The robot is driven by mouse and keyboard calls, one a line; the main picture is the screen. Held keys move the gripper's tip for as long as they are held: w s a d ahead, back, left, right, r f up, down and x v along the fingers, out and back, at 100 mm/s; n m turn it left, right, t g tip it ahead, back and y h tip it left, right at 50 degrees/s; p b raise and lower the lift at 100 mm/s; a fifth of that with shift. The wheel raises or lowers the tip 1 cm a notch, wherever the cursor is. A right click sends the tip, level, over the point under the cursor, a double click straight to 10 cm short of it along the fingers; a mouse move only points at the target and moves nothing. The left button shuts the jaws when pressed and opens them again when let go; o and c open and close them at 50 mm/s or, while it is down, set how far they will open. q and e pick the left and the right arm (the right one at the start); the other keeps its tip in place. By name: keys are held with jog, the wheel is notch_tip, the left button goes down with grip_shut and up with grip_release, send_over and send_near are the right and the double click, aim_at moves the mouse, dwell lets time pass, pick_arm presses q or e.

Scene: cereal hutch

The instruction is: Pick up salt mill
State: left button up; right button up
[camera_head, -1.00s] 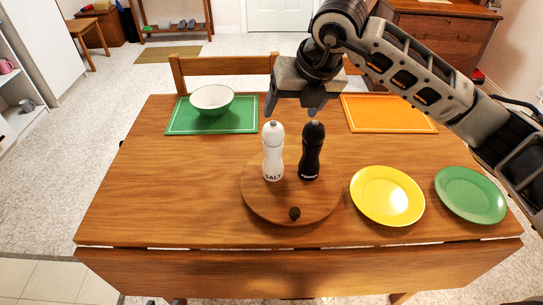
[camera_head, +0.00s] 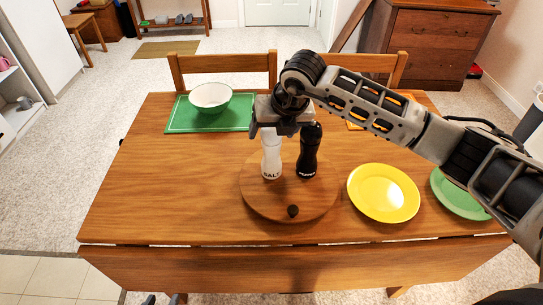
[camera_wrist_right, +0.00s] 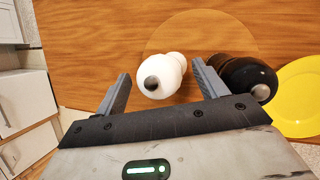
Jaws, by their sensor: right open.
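The white salt mill (camera_head: 271,160) stands upright on the round wooden board, its top hidden behind my right gripper in the head view. In the right wrist view the salt mill (camera_wrist_right: 163,74) shows from above, between and just beyond the fingertips. My right gripper (camera_head: 273,133) is open above it, and its two fingers (camera_wrist_right: 160,82) are apart with nothing held. The black pepper mill (camera_head: 308,155) stands close to the right of the salt mill. In the wrist view the pepper mill (camera_wrist_right: 248,76) is right beside the right finger. My left gripper is not in view.
A yellow plate (camera_head: 384,193) and green plate (camera_head: 458,194) lie to the right. A white bowl (camera_head: 210,97) sits on a green mat (camera_head: 181,122). The table's left front is clear.

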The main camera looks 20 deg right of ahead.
jog(key=c, duration=1.4)
jog(key=shift+r, duration=0.1)
grip_shut()
